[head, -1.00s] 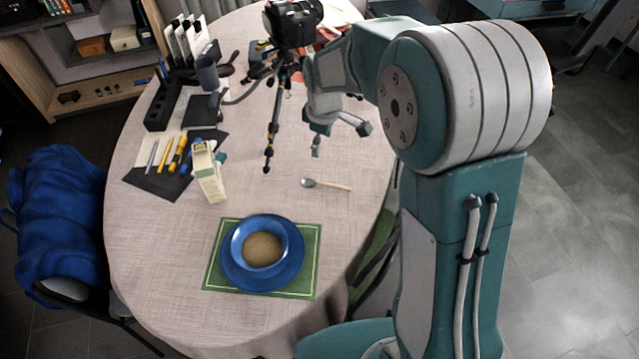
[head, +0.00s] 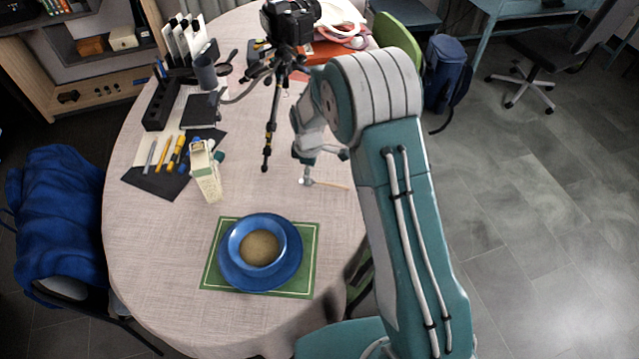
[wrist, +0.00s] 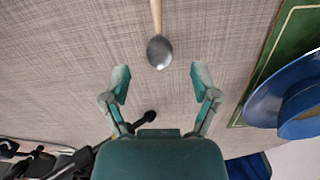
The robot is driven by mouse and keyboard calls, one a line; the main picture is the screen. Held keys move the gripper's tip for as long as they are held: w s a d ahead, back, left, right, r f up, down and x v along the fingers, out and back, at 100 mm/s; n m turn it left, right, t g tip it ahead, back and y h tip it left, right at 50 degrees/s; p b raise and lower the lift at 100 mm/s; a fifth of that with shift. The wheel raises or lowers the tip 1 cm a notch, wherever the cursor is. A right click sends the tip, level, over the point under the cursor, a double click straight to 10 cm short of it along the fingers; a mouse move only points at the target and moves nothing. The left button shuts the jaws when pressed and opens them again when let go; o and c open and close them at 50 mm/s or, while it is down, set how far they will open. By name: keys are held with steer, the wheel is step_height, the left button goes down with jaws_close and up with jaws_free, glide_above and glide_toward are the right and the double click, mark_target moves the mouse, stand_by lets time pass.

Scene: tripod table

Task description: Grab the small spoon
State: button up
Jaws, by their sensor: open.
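The small spoon lies on the tablecloth, with a grey metal bowl and a light wooden handle. In the head view its handle (head: 332,185) shows, and one of my gripper's fingers partly covers the bowl. In the wrist view the spoon bowl (wrist: 159,52) is just beyond the fingertips, near the line midway between them, with the handle running to the top edge. My gripper (wrist: 159,82) is open and empty, its two fingers spread wide. In the head view my gripper (head: 322,168) is over the table at the spoon's bowl end. I cannot tell its exact height.
A blue bowl on a blue plate (head: 236,280) sits on a green placemat (head: 311,262) in front. A camera tripod (head: 270,130) stands behind. Bare tablecloth (head: 255,195) lies between carton and spoon.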

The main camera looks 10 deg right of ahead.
mark_target(325, 185)
step_height(325, 185, down, 4)
steer(key=shift+w+a+f, duration=0.1)
steer(key=c, duration=1)
